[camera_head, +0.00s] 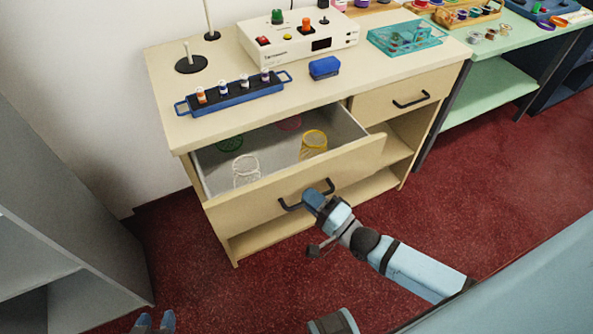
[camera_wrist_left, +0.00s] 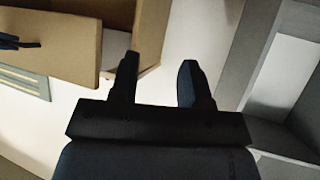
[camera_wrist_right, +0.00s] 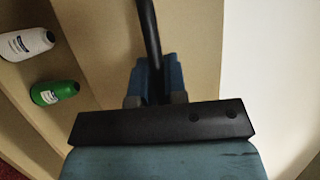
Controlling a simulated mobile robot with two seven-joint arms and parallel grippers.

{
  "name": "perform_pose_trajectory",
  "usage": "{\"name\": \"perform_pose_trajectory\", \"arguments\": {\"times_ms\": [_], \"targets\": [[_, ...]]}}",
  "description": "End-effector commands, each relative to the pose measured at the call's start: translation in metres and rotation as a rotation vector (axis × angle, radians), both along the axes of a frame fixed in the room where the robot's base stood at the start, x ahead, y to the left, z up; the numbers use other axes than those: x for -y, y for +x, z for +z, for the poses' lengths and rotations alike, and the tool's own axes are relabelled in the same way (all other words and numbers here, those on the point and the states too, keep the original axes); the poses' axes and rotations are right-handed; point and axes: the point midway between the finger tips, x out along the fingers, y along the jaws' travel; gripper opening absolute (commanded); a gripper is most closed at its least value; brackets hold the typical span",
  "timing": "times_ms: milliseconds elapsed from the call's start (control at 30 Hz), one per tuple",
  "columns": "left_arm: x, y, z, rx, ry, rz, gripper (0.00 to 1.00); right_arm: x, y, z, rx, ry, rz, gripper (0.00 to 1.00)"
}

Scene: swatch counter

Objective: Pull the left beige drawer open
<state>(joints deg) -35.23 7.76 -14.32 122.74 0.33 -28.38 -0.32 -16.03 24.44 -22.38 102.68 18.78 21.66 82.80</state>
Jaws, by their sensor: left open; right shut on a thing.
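The left beige drawer (camera_head: 250,200) is pulled well out of the beige counter, and its grey-white inside shows in the head view. My right gripper (camera_head: 315,197) is shut on the drawer's dark handle (camera_head: 291,206). In the right wrist view the handle (camera_wrist_right: 149,35) runs between the fingers of my right gripper (camera_wrist_right: 155,75). My left gripper (camera_head: 155,321) is open and empty at the lower left of the head view, apart from the drawer. Its two spread fingers (camera_wrist_left: 158,82) show in the left wrist view.
Green (camera_head: 230,143), white (camera_head: 246,171), yellow (camera_head: 313,143) and pink mesh cups stand in the drawer. A blue rack (camera_head: 235,98) of small bottles and a control box (camera_head: 298,43) are on the counter top. A grey shelf unit (camera_head: 60,200) stands at left.

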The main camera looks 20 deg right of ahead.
Motion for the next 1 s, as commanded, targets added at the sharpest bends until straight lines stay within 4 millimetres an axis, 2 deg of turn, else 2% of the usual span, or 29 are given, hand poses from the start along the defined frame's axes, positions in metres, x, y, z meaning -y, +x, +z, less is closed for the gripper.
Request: {"name": "perform_pose_trajectory", "arguments": {"times_ms": [33, 200, 433, 700, 1000], "targets": [[0.0, -0.001, 0.006, -0.009, -0.001, 0.002, 0.43, 0.001, -0.015, 0.004, -0.005, 0.0, 0.001, 0.0], [0.0, -0.002, 0.01, -0.026, -0.012, 0.008, 0.43, 0.002, -0.056, 0.003, -0.004, 0.0, 0.001, 0.0], [-0.001, -0.003, 0.013, -0.041, -0.018, 0.015, 0.43, 0.004, -0.096, 0.002, 0.0, -0.001, 0.001, 0.0], [-0.001, -0.004, 0.011, -0.055, -0.021, 0.021, 0.43, 0.004, -0.116, 0.001, 0.001, 0.0, 0.0, 0.0], [-0.001, -0.003, 0.012, -0.052, -0.023, 0.023, 0.43, 0.005, -0.119, 0.0, 0.003, 0.001, -0.001, 0.0]]}}
